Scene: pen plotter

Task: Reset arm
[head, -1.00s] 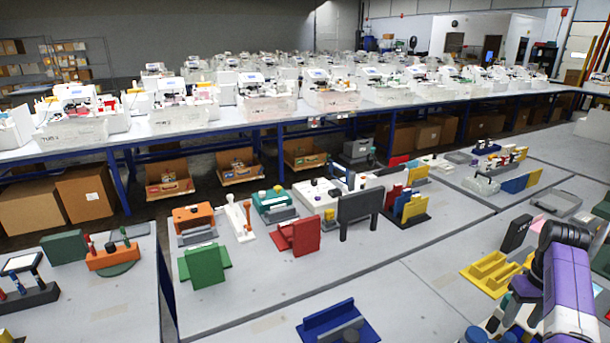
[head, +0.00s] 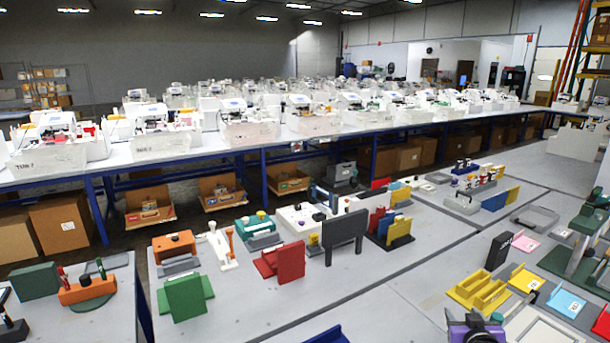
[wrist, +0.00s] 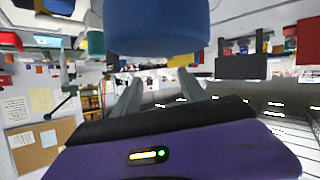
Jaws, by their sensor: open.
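My gripper (wrist: 159,78) shows in the wrist view as two grey fingers, spread apart, above a purple body. Nothing is seen between the fingers. A large blue rounded object (wrist: 157,28) fills the top middle of the wrist view, close to the camera; I cannot tell whether the fingers touch it. In the head view only a small purple and dark part of my arm (head: 474,329) shows at the bottom edge; the fingers are hidden there.
Grey tables carry a yellow tray (head: 478,291), a dark upright block (head: 498,250), a green stand (head: 185,298), a red stand (head: 290,262) and a dark panel (head: 346,232). A long blue-framed bench (head: 200,152) with many machines stands behind. Bare tabletop lies at the middle front.

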